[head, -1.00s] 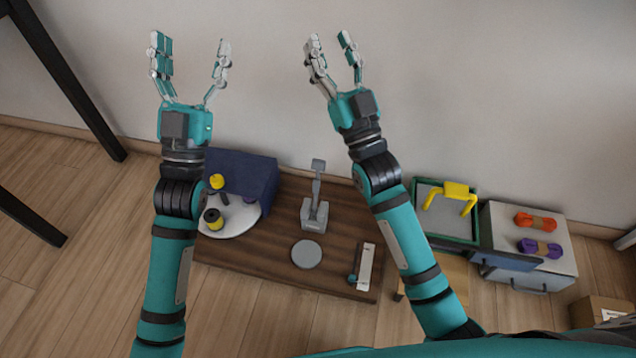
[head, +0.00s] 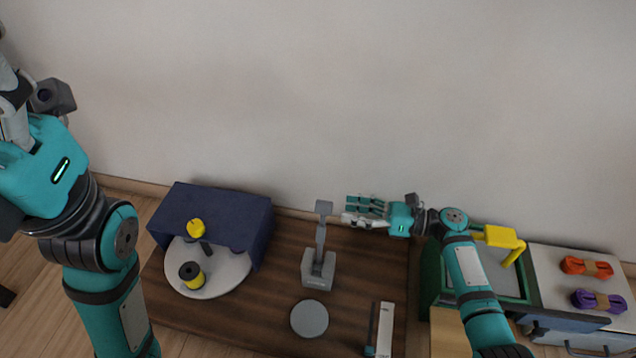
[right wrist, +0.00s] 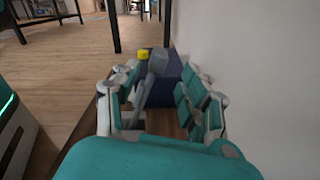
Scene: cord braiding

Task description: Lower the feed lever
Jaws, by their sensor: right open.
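The grey feed lever (head: 320,238) stands nearly upright on its grey base (head: 318,270) on the dark wooden board. My right gripper (head: 350,209) is open and empty, just right of the lever's upper end, with its fingers pointing left toward it. In the right wrist view the lever (right wrist: 152,72) shows between the open fingers (right wrist: 160,92), nearer the left one; I see no clear contact. My left gripper (head: 15,130) is at the far left edge, partly cut off, and its fingertips are out of view.
A navy box with a white round plate (head: 220,272), yellow knob (head: 196,228) and yellow-black spool (head: 192,275) stands left of the lever. A grey disc (head: 309,318) lies in front. The green tray (head: 432,270) and orange (head: 586,266) and purple (head: 597,300) cords are right.

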